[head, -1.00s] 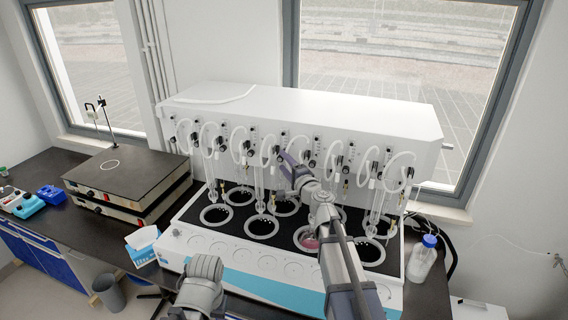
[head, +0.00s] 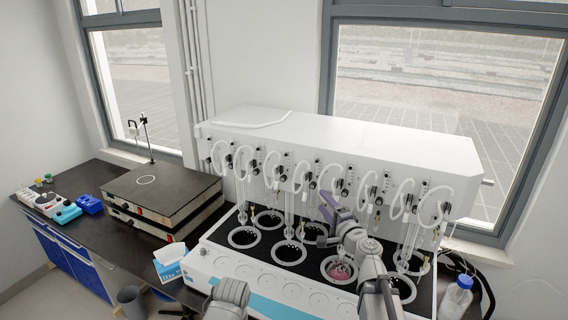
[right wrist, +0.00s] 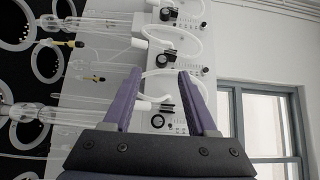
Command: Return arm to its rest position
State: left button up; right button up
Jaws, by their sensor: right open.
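My right arm reaches in from the bottom right of the head view, over the white multi distiller (head: 330,140). Its gripper (head: 328,212) is in front of the distiller's panel, above the black deck with its round wells. In the right wrist view the two purple fingers (right wrist: 158,100) stand apart with nothing between them. Behind them are the panel's knobs and looped white tubes. A pink-filled vessel (head: 341,271) sits in a well below the right forearm. A grey part of my left arm shows at the bottom of the head view; the left gripper is not visible.
Glass tubes (head: 290,205) hang along the panel close to the right gripper. A blue-capped bottle (head: 457,296) stands right of the distiller. A tissue box (head: 170,262) and a dark hotplate (head: 162,190) are to the left. The air above the distiller is clear.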

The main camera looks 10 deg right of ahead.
jog(key=s+a+f+n+g+y+b, duration=0.2)
jog(key=s+a+f+n+g+b, duration=0.35)
jog(key=a+f, duration=0.55)
jog(key=s+a+f+n+g+y+b, duration=0.25)
jog(key=s+a+f+n+g, duration=0.45)
jog(key=a+f, duration=0.4)
jog(key=s+d+f+n+g+h+b, duration=0.4)
jog(key=s+f+h, duration=0.5)
jog(key=s+f, duration=0.6)
jog(key=s+n+g+b, duration=0.1)
jog(key=n+b, duration=0.1)
jog(key=n, duration=0.1)
jog(key=shift+d+h+b, duration=0.2)
jog(key=shift+h+b, duration=0.15)
jog(key=shift+b, duration=0.05)
